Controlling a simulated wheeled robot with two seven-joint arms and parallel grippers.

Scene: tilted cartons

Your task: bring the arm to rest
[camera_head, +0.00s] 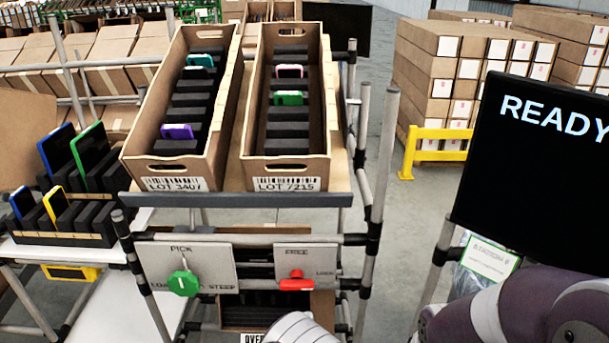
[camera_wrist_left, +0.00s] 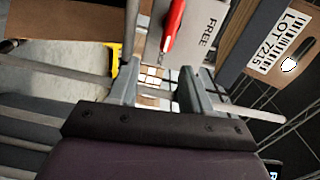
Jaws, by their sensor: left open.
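My left gripper (camera_wrist_left: 160,85) shows in the left wrist view with its two fingers apart and nothing seen between them. It is in front of the rack's control panel, near the red handle (camera_wrist_left: 172,25) beside the word FREE; I see no contact. In the head view the red handle (camera_head: 297,284) lies level on the right panel. A pale rounded part of my arm shows at the bottom middle of the head view, and a dark purple arm link of mine fills the bottom right. My right gripper is not in view.
Two tilted cartons, LOT 3407 (camera_head: 184,172) and LOT 7215 (camera_head: 287,172), stand on the rack above a green knob (camera_head: 184,283). A black READY screen (camera_head: 540,150) stands at right. Phone holders (camera_head: 65,238) are at left. Floor is clear between rack and screen.

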